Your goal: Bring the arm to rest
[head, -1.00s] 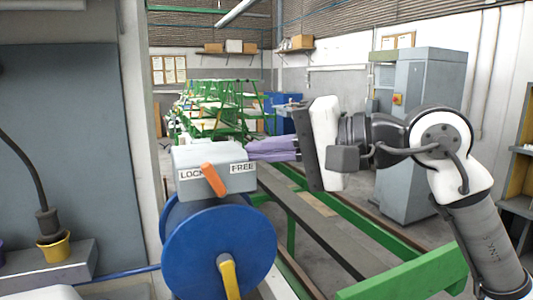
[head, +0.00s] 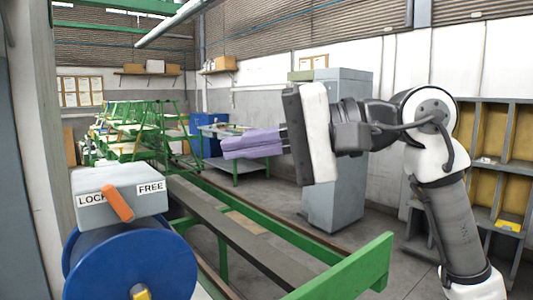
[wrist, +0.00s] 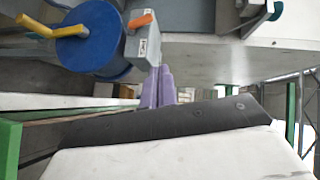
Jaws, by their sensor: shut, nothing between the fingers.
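My arm reaches in from the right side of the head view, bent and raised. My gripper (head: 224,147) has purple fingers, shut together with nothing between them. They point left, in open air right of a grey box (head: 120,188) marked LOCK and FREE. In the wrist view the fingers of my gripper (wrist: 165,68) show at the middle, seemingly in front of the grey box's edge. The box has a tilted orange lever (head: 118,203), which also shows in the wrist view (wrist: 141,21). No contact with my gripper shows.
A blue drum (head: 130,262) with a yellow handle sits below the box. A green-framed bench (head: 345,265) runs below my arm. A grey cabinet (head: 340,150) stands behind it, shelves (head: 490,180) at right.

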